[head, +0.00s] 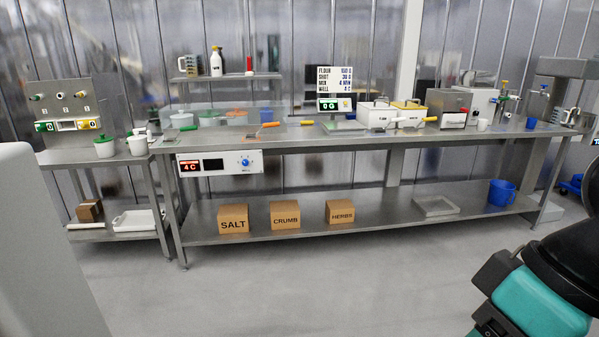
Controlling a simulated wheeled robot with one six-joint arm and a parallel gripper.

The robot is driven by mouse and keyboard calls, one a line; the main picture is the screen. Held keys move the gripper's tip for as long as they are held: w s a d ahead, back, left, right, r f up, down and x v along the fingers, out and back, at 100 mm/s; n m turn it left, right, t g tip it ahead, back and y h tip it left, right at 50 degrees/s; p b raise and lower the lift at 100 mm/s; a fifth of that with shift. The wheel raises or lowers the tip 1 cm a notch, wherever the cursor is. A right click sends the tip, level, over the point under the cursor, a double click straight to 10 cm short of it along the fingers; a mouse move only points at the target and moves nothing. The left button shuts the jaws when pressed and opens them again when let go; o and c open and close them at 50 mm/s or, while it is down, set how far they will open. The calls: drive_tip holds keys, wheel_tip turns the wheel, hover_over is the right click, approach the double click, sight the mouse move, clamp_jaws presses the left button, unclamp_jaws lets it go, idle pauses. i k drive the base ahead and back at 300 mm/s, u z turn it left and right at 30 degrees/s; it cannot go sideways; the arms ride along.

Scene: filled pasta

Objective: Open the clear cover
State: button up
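Along that part of the bench stand a green-topped pot (181,119), an orange-lidded pot (237,117) and a blue one (266,114). A teal and black part of my arm shows at the lower right. My gripper is not in view.
A white box (377,113), a yellow-rimmed box (408,110) and a steel machine (447,105) stand on the bench's right half. Cartons, including the salt carton (233,218), and a blue bucket (501,192) sit on the lower shelf. The floor (300,285) in front is clear.

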sight(226, 114)
drive_tip(key=u, duration=0.4)
drive_tip(key=i, duration=1.9)
drive_tip(key=u, duration=0.45)
drive_tip(key=i, duration=1.85)
drive_tip(key=z, duration=0.35)
